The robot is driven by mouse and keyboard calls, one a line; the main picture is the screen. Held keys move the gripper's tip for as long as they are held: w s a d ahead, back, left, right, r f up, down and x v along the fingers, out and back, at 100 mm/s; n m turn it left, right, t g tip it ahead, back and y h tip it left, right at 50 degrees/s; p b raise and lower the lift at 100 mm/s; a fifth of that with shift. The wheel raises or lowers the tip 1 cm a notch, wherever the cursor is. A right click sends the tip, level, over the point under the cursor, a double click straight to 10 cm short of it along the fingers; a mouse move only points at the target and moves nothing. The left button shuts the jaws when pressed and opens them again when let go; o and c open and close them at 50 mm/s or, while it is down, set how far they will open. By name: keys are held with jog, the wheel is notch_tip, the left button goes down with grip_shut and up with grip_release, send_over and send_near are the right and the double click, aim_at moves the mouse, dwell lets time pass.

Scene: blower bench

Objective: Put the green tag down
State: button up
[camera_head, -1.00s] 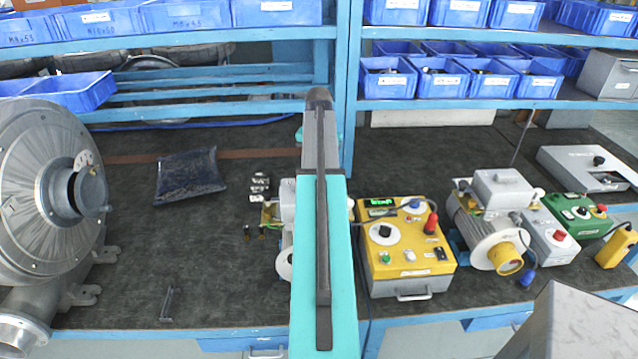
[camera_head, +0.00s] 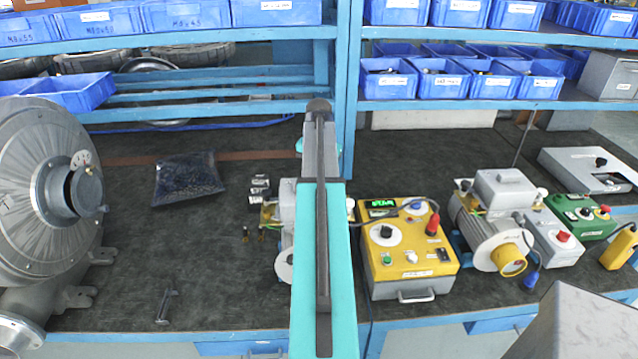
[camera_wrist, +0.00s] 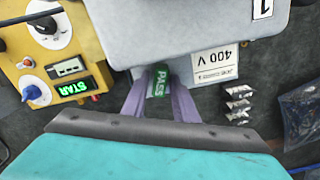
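The green tag (camera_wrist: 159,80), with PASS on it in white, is between the fingertips of my gripper (camera_wrist: 160,85) in the wrist view. The fingers converge on its two sides, and my gripper looks shut on it. Just beyond is a grey box (camera_wrist: 205,30) with a 400 V label (camera_wrist: 216,66); I cannot tell if the tag touches it. In the head view my arm hides the gripper, the tag and part of a grey motor (camera_head: 285,215) on the bench.
A yellow tester (camera_head: 410,260) with a lit green display stands right of my arm. A bag of dark parts (camera_head: 187,178) and small packets (camera_head: 260,188) lie to the left. A large blower (camera_head: 40,200) fills the left end. The front left bench mat (camera_head: 215,280) is mostly clear.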

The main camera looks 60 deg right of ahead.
jog(key=shift+o, duration=0.6)
jog(key=shift+r, duration=0.1)
notch_tip(320, 180, up, 12)
jog(key=p, duration=0.7)
jog(key=shift+p, duration=0.3)
dwell(0.7)
